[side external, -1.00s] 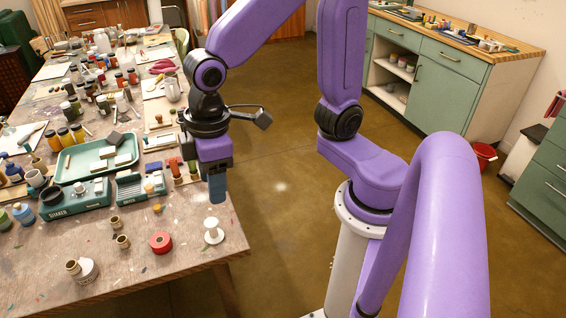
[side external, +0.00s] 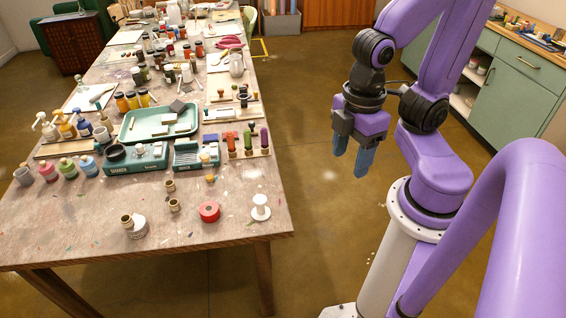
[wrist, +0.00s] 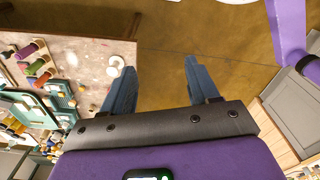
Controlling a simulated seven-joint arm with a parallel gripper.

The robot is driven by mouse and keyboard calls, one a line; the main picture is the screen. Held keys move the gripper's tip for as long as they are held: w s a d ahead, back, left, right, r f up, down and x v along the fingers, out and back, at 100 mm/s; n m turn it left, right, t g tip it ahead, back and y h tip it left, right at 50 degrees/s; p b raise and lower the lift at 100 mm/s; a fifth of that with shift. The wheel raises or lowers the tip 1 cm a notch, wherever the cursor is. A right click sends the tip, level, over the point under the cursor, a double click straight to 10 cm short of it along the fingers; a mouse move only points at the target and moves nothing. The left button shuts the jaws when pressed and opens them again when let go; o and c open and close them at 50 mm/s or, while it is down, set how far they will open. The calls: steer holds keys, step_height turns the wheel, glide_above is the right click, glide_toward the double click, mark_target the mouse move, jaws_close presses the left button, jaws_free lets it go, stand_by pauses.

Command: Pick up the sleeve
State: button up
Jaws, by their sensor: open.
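Several small tan hollow cylinders that could be the sleeve show in the side external view. One tan cylinder (side external: 170,186) and another tan cylinder (side external: 174,205) stand on the table near its front. A third tan cylinder (side external: 127,221) sits on a pale ribbed round piece (side external: 137,230). I cannot tell which one is the sleeve. My gripper (side external: 352,160) is open and empty, off the table's right side above the floor. In the wrist view my gripper (wrist: 160,68) has blue fingers spread wide with only floor between them.
A white spool (side external: 261,208) stands near the table's front right corner; it also shows in the wrist view (wrist: 115,66). Behind are a teal tray (side external: 127,132), teal devices and a rack of colored rollers.

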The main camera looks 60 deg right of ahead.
steer(key=w+a+n, duration=0.1)
steer(key=w+a, duration=0.3)
steer(key=w, duration=0.3)
steer(key=w+a+f+n+y, duration=0.1)
steer(key=w+a, duration=0.3)
steer(key=w, duration=0.3)
steer(key=w+a+n, duration=0.1)
steer(key=w+a, duration=0.3)
steer(key=w, duration=0.3)
steer(key=w+f+n+y, duration=0.1)
steer(key=w+f, duration=0.3)
steer(key=w, duration=0.8)
steer(key=w+d+f+n, duration=0.1)
steer(key=w+d+f, duration=0.1)
steer(key=w+f, duration=0.55)
glide_toward(174, 210)
steer(key=shift+w+d+f+y, duration=0.15)
steer(key=shift+w+d+f, duration=0.15)
steer(key=shift+f, duration=0.15)
steer(key=shift+w+d+f+y, duration=0.15)
steer(key=shift+w+d+f, duration=0.1)
steer(key=shift+f, duration=0.2)
steer(key=shift+x, duration=2.6)
steer(key=shift+a, duration=0.15)
jaws_close()
